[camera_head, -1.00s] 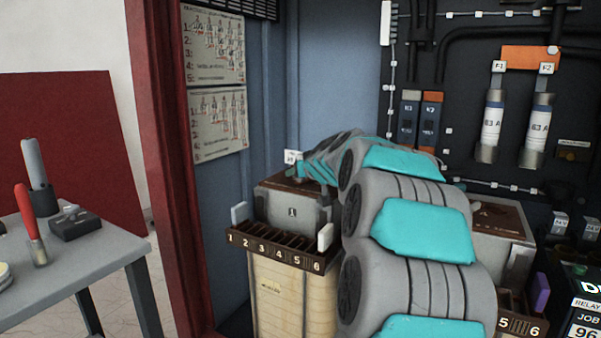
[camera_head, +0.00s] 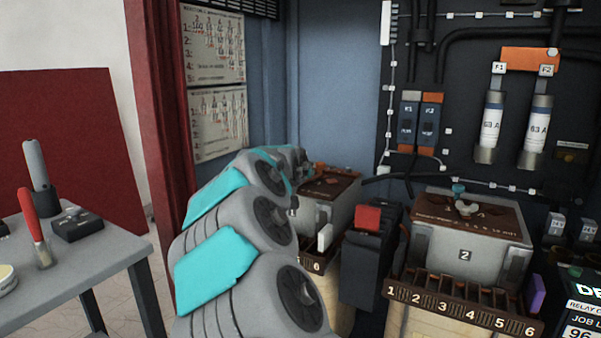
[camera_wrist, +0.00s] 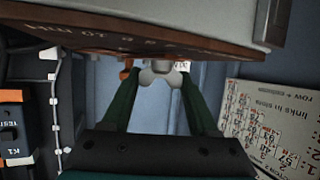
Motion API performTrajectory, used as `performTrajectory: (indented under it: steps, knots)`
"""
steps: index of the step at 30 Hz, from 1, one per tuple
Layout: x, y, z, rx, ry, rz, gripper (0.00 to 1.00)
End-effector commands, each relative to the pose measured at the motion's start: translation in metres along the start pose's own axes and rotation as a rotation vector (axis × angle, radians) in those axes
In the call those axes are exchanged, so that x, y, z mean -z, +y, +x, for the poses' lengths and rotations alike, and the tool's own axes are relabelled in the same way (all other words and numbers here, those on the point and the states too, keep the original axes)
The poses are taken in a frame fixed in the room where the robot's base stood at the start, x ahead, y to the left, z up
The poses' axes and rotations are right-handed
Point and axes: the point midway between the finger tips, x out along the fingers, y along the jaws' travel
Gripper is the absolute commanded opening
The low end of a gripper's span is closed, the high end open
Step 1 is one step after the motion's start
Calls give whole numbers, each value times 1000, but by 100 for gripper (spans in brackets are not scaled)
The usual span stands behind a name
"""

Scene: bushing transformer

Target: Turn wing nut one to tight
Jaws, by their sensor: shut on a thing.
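Wing nut one (camera_wrist: 161,77) is a pale grey winged nut at the edge of the brown top plate in the wrist view. My gripper (camera_wrist: 163,84) has its two dark green fingers on either side of the nut, shut on its wings. The brown plate (camera_wrist: 130,38) bears lettering that appears upside down here. In the head view, unit one's brown top (camera_head: 333,182) shows only in part behind my arm. The nut and my fingertips cannot be made out there. Whether the nut is tight cannot be told.
Unit two (camera_head: 466,246), with its own wing nut (camera_head: 466,207) on top, stands to the right. A dark box with a red top (camera_head: 368,218) stands between the units. A grey table (camera_head: 75,250) with tools is at left. Instruction sheets (camera_head: 219,123) hang on the cabinet wall.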

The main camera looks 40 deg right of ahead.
Motion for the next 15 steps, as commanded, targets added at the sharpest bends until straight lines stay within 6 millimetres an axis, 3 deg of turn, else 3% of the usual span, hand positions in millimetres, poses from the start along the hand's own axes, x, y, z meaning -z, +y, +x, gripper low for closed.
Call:
performTrajectory:
  steps: [15]
  knots:
    - [0,1,1,-220,0,85,4]
